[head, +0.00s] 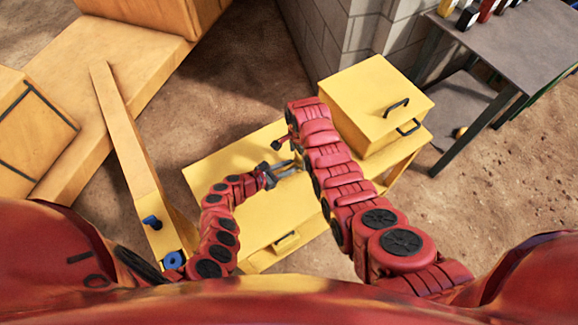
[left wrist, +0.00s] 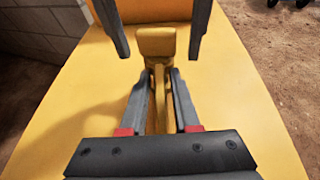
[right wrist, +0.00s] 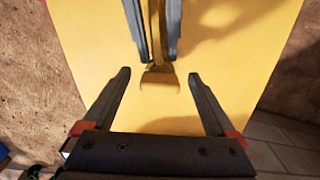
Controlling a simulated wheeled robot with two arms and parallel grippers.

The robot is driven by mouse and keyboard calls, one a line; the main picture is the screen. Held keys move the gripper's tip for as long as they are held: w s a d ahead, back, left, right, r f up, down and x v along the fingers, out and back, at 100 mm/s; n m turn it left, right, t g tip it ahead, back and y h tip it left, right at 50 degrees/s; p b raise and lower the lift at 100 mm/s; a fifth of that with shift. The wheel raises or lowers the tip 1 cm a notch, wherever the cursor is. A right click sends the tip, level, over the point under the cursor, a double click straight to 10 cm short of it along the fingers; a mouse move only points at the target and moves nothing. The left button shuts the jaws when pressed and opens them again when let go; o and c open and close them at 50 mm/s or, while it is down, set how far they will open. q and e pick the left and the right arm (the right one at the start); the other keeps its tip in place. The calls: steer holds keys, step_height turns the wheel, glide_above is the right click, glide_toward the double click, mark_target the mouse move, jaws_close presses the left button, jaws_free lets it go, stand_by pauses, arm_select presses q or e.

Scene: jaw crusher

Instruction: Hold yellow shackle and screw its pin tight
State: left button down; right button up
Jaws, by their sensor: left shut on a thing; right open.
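My left gripper (head: 281,172) is over the yellow workbench (head: 235,160). The left wrist view shows its fingers (left wrist: 160,75) shut on the narrow part of the yellow shackle (left wrist: 157,43), whose wider end sticks out past the fingertips. The right wrist view shows that flared end (right wrist: 160,78) between the tips of my right gripper (right wrist: 158,73). The right gripper is open, with a gap on either side, and faces the left one. Its fingers also show at the top of the left wrist view (left wrist: 158,55). I cannot make out the pin separately from the shackle.
A yellow box with black handles (head: 375,100) stands at the bench's right end. A grey table (head: 515,45) is at the upper right. A yellow beam (head: 130,145) stands left of the bench. Bare bench top surrounds the grippers.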

steer(key=shift+w+r, duration=0.1)
steer(key=shift+r, duration=0.5)
arm_select(q)
steer(key=shift+f, duration=0.1)
arm_select(e)
steer(key=shift+r, duration=3.45)
arm_select(q)
steer(key=shift+s, duration=0.1)
steer(key=c, duration=0.6)
jaws_free()
steer(key=shift+a, duration=0.1)
steer(key=shift+o, duration=0.2)
steer(key=shift+r, duration=0.2)
arm_select(e)
steer(key=shift+r, duration=0.15)
